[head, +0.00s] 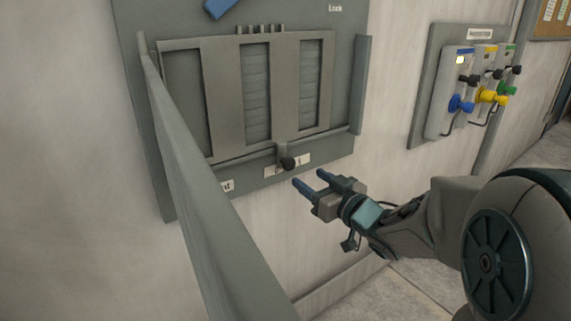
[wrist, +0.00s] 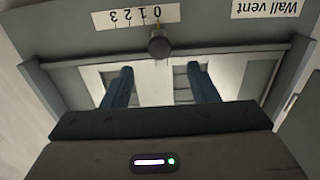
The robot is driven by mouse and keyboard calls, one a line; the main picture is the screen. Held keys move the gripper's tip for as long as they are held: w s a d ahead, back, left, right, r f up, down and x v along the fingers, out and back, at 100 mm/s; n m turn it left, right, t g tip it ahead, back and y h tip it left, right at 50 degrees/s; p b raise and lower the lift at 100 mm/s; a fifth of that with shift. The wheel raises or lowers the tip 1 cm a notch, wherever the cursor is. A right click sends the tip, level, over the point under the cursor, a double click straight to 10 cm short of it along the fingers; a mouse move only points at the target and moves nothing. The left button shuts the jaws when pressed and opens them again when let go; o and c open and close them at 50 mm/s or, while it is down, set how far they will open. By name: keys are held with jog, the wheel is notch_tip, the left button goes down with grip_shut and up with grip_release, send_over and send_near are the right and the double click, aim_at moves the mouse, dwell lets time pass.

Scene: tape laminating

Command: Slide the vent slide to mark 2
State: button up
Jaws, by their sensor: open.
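The vent slide is a slotted grey plate (head: 286,95) on the wall vent, with a dark round knob (head: 288,162) at its lower edge. In the wrist view the knob (wrist: 159,46) stands below a white scale (wrist: 120,17) that appears upside down, 3 at left and 0 at right. My gripper (head: 311,179) is open and empty, below and right of the knob in the head view. In the wrist view its fingers (wrist: 159,72) lie either side of the knob's line, apart from it.
A long grey panel (head: 205,190) juts out from the vent's left side toward the camera. A wall board (head: 420,125) with several coloured valves is at right. A "Wall vent" label (wrist: 265,8) is beside the scale. Bare wall lies below the vent.

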aim_at(291, 165)
jog(key=x, duration=1.1)
jog(key=shift+w+a, duration=0.1)
jog(key=c, duration=1.1)
grip_shut()
